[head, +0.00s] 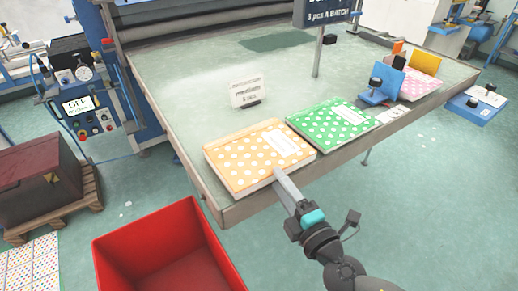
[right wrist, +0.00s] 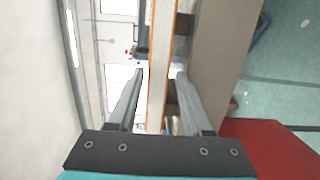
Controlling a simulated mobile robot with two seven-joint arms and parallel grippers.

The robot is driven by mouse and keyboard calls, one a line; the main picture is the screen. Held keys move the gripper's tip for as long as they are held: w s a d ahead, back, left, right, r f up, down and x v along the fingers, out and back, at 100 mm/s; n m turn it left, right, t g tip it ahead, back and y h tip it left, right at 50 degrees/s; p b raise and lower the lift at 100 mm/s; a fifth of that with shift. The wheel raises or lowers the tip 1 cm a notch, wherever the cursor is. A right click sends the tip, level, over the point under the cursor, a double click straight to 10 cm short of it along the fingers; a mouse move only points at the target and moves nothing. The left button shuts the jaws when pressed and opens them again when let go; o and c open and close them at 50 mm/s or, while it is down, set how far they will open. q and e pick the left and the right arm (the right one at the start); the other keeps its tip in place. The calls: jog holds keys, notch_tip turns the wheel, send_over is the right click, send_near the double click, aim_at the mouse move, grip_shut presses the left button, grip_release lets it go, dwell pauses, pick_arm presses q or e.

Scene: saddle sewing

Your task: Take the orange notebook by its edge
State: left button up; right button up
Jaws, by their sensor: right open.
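The orange notebook (head: 255,160) with white dots and a white label lies flat at the front left corner of the table, its near edge along the table's front. My right gripper (head: 281,175) reaches that near edge from the front. In the right wrist view, the gripper (right wrist: 159,74) is open, with one finger on each side of the notebook's thin orange-trimmed edge (right wrist: 160,50). Small gaps show between the fingers and the notebook. The lower finger is hidden in the head view. My left gripper is not in view.
A green dotted notebook (head: 333,122) lies just right of the orange one. A small sign (head: 245,92) stands behind them. A red bin (head: 160,250) is on the floor in front. Blue and orange holders (head: 385,84) stand at the table's right. The table's middle is clear.

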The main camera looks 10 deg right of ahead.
aim_at(262, 156)
jog(key=x, duration=0.4)
jog(key=shift+p, duration=0.35)
jog(key=shift+w+a+r, duration=0.15)
jog(key=shift+w+a, duration=0.05)
jog(key=shift+w, duration=0.4)
jog(key=shift+p+x, duration=0.5)
jog(key=shift+x, duration=1.55)
jog(key=shift+c, duration=0.2)
grip_shut()
jog(key=shift+d, duration=0.1)
